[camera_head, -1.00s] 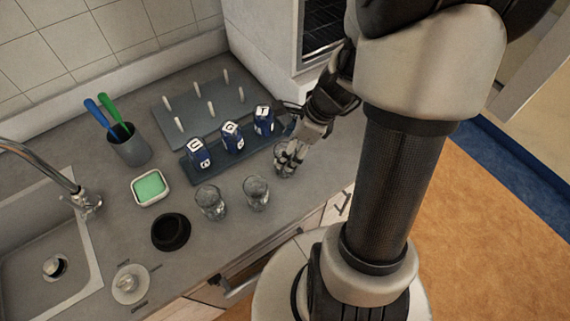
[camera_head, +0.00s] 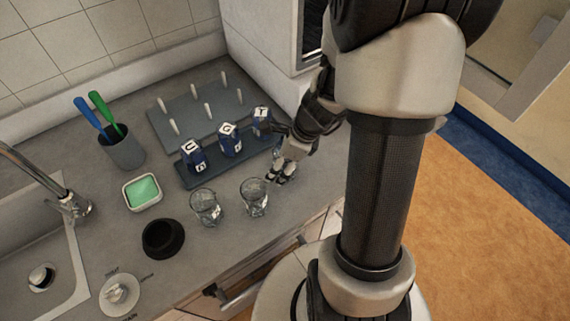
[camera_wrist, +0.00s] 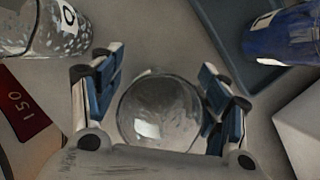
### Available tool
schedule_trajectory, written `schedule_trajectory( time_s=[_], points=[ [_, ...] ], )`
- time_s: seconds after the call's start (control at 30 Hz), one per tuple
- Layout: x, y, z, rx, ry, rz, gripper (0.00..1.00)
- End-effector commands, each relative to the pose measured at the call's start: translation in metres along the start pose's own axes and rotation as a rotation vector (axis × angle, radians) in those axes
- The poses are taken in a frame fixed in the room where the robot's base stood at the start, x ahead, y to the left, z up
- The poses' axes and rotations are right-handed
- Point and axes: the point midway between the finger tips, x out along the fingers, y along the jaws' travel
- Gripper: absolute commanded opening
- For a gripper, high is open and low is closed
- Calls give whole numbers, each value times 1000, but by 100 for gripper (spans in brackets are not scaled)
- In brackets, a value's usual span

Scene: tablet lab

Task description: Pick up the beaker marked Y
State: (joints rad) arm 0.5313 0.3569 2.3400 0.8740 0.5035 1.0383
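My gripper (camera_head: 281,175) is low over the counter, at the right end of a row of clear glass beakers. In the wrist view, the gripper (camera_wrist: 160,85) has its fingers spread on both sides of a round glass beaker (camera_wrist: 158,112), with the pads very close to its sides. This beaker is mostly hidden by the fingers in the head view. Two other glass beakers, a middle one (camera_head: 254,198) and a left one (camera_head: 205,208), stand to its left. I cannot read a Y on any beaker.
Blue lettered bottles (camera_head: 230,143) stand on a dark tray behind the beakers, close to my gripper. A pegged rack (camera_head: 190,105) is farther back. A green-filled dish (camera_head: 142,192), a black round holder (camera_head: 163,238) and a pen cup (camera_head: 124,153) are left.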

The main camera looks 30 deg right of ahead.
Motion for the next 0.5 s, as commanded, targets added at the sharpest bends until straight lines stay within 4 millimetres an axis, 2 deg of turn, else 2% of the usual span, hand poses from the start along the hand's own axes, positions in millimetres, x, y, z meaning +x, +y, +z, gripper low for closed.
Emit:
schedule_trajectory(
  time_s=[0.07,0.5],
  points=[
    [0,0,0,0,0,0,61],
    [0,0,0,0,0,0,31]
  ],
)
